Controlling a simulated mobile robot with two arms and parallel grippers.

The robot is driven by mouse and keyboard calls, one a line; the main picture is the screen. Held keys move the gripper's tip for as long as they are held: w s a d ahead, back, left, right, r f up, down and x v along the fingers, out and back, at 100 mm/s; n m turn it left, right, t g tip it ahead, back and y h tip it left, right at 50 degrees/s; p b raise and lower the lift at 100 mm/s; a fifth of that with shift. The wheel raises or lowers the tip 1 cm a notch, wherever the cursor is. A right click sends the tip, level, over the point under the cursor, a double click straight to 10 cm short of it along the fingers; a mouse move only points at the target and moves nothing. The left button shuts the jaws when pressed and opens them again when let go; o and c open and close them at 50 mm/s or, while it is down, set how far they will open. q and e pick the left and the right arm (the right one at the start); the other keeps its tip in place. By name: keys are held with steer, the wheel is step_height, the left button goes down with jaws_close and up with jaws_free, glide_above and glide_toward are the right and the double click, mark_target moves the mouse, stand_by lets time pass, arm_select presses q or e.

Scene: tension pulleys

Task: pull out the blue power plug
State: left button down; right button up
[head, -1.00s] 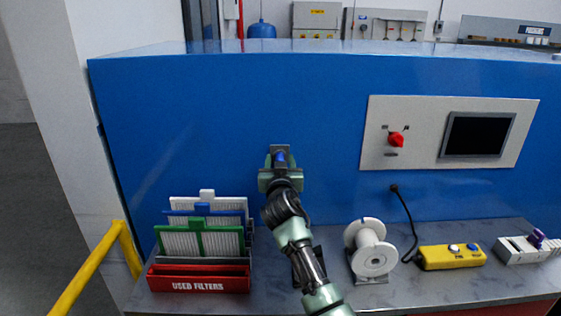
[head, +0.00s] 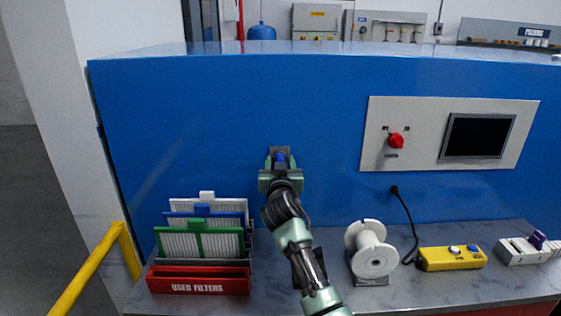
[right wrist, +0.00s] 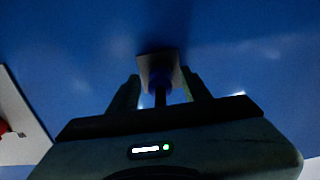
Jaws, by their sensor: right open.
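The blue power plug (head: 281,157) sits at a grey socket plate (head: 274,150) on the front of the blue cabinet. My right gripper (head: 281,163) is in front of it, pointing at the cabinet, and partly hides it. In the right wrist view the dark blue plug (right wrist: 160,84) lies between the two fingers of my right gripper (right wrist: 160,78), below the plate (right wrist: 157,62). The fingers are apart, one on each side of the plug; the view is dark, and I cannot tell whether either touches it. My left gripper is not in view.
A filter rack (head: 200,281) with several filters stands at the left of the worktop. A white spool (head: 373,255), a yellow control box (head: 451,258) and a black cable (head: 408,220) are to the right. A panel (head: 427,130) with a red knob (head: 396,140) is on the cabinet.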

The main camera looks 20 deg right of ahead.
stand_by(0.4)
jaws_close()
steer(key=shift+s+a, duration=0.1)
stand_by(1.4)
steer(key=shift+p+v, duration=0.9)
steer(key=shift+v, duration=2)
